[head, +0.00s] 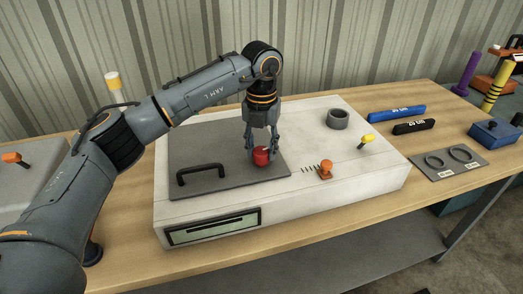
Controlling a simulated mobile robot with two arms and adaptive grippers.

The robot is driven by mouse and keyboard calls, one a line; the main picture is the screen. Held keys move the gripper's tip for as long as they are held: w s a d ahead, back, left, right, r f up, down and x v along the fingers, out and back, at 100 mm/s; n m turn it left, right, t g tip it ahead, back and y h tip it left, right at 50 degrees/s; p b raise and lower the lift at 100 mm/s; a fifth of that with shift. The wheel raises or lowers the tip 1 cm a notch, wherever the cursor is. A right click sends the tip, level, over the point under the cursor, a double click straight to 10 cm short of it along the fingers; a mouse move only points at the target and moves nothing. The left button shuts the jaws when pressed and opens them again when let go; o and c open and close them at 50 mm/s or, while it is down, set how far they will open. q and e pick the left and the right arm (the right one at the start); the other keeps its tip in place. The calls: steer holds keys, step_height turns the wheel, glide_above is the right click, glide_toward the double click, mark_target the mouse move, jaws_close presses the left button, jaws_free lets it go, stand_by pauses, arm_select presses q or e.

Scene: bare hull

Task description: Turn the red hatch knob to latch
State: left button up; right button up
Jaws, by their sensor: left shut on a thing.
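The red hatch knob (261,157) sits on the right part of the dark grey hatch plate (225,184). The plate lies on top of a white box on the bench. My left gripper (262,152) points down from above and is shut on the red knob, with its fingers on either side. The fingers hide part of the knob, and I cannot tell which way it is turned. A black handle (200,173) stands on the left part of the hatch plate. My right gripper is not in view.
The white box (350,185) also carries an orange knob (325,170), a yellow-tipped lever (366,140) and a grey ring (338,119). Blue (397,113) and black (414,127) bars and a grey plate with two rings (450,162) lie to the right. The bench front is clear.

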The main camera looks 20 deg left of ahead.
mark_target(261, 151)
arm_select(q)
steer(key=shift+f+m, duration=0.1)
steer(key=shift+m, duration=1)
steer(key=o, duration=1.1)
steer(key=shift+o, duration=0.2)
step_height(261, 151, up, 12)
